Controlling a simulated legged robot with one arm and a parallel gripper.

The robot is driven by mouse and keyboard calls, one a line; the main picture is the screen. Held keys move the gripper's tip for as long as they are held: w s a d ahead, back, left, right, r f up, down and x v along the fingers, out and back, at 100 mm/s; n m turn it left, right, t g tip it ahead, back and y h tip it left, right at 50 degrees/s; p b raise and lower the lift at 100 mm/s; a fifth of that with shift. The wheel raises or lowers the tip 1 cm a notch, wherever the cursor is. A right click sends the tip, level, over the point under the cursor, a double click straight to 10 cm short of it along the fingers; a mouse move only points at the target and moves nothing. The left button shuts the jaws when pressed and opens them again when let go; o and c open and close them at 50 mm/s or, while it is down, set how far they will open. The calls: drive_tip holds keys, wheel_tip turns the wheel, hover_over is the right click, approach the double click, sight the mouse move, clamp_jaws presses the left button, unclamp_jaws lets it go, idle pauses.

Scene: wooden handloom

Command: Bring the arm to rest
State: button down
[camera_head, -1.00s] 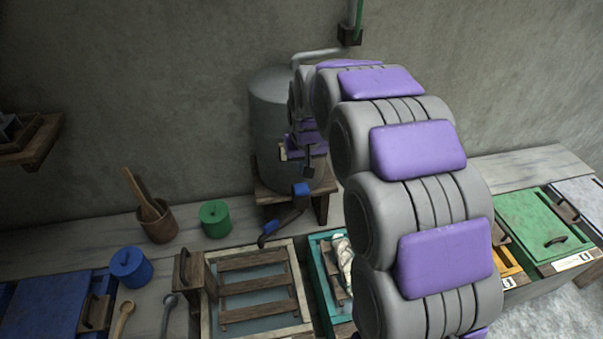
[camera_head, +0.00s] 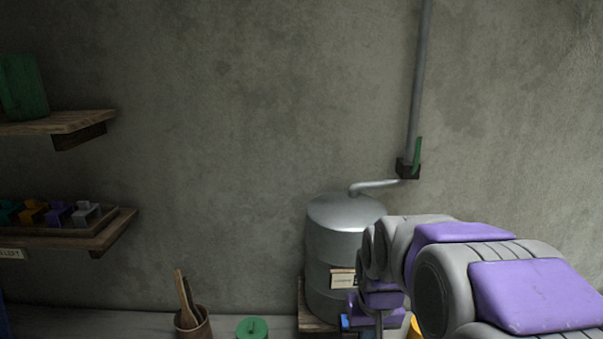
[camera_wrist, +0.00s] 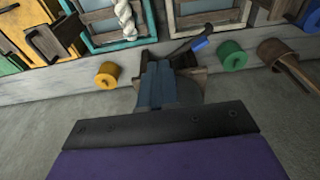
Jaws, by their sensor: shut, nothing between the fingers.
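My arm (camera_head: 515,295) reaches in from the lower right in the head view, grey with purple pads. It bends down in front of the metal tank (camera_head: 340,213). My gripper's end is low at the bottom edge there, partly cut off. In the wrist view my gripper (camera_wrist: 156,82) shows as narrow blue-grey fingers close together beyond a dark bar. The fingers are shut and hold nothing. The tank stands behind them in the picture; I cannot tell whether they touch it.
A pipe (camera_head: 418,95) with a green lever runs down the wall to the tank. Wall shelves (camera_head: 75,235) are at left. A wooden cup (camera_head: 193,325) and green lidded pot (camera_head: 252,328) stand on the bench. An orange pot (camera_wrist: 107,75) and framed trays (camera_wrist: 212,12) show in the wrist view.

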drive_tip(key=s+f+g, duration=0.2)
drive_tip(key=s+g, duration=0.1)
drive_tip(key=s, duration=2.4)
drive_tip(key=shift+s+f+g, duration=0.3)
drive_tip(key=shift+s, duration=0.05)
